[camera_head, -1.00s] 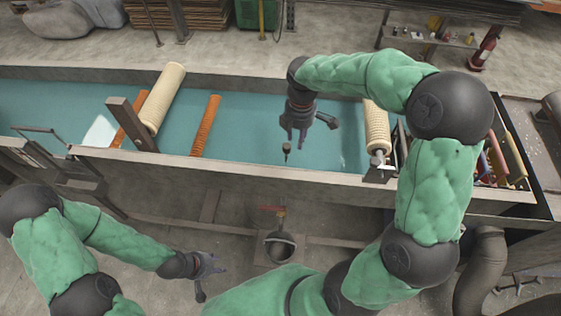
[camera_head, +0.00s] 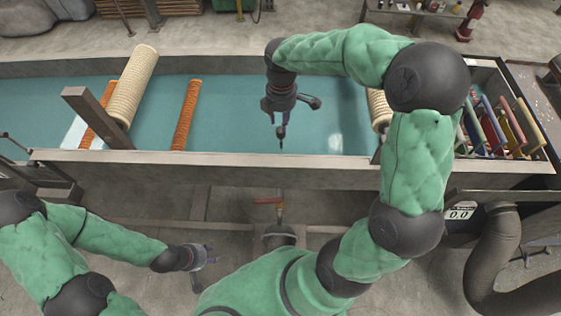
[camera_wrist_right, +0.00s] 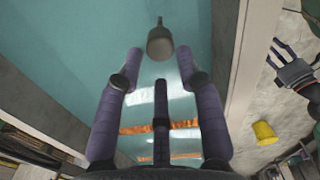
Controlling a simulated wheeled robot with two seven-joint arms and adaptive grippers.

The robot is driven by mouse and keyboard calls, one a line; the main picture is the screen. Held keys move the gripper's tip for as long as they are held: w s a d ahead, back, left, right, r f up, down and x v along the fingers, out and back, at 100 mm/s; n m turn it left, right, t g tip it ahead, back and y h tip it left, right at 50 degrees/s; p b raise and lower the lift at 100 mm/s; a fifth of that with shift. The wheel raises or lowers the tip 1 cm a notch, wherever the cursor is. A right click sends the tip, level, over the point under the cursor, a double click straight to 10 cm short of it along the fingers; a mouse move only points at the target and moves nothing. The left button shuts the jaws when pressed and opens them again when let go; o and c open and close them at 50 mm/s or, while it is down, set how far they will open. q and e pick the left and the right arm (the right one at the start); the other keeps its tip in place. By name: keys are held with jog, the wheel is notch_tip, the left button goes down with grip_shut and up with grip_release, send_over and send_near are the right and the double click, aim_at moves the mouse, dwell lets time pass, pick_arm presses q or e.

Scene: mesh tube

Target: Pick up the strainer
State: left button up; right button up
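The strainer (camera_head: 281,137) is a small dark thing with a thin handle at the teal trough. In the right wrist view the strainer (camera_wrist_right: 160,43) shows as a rounded grey-brown body with a short handle pointing away from me. My right gripper (camera_head: 281,108) is over the trough, its fingers pointing toward the strainer. In the wrist view the fingers of the right gripper (camera_wrist_right: 157,72) are spread and empty, with the strainer just beyond the tips. Whether any finger touches it I cannot tell. My left gripper (camera_head: 208,257) is open and empty, low in front of the trough.
The trough's near wall (camera_head: 250,159) runs across the view. A cream roller (camera_head: 132,87) and an orange roller (camera_head: 186,114) cross the trough at left. Coloured panels (camera_head: 500,125) stand at its right end. A yellow bucket (camera_wrist_right: 264,132) shows in the wrist view.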

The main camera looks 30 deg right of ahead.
aim_at(281, 141)
notch_tip(281, 141, down, 12)
jog(key=b, duration=0.4)
jog(key=shift+r, duration=0.35)
grip_shut()
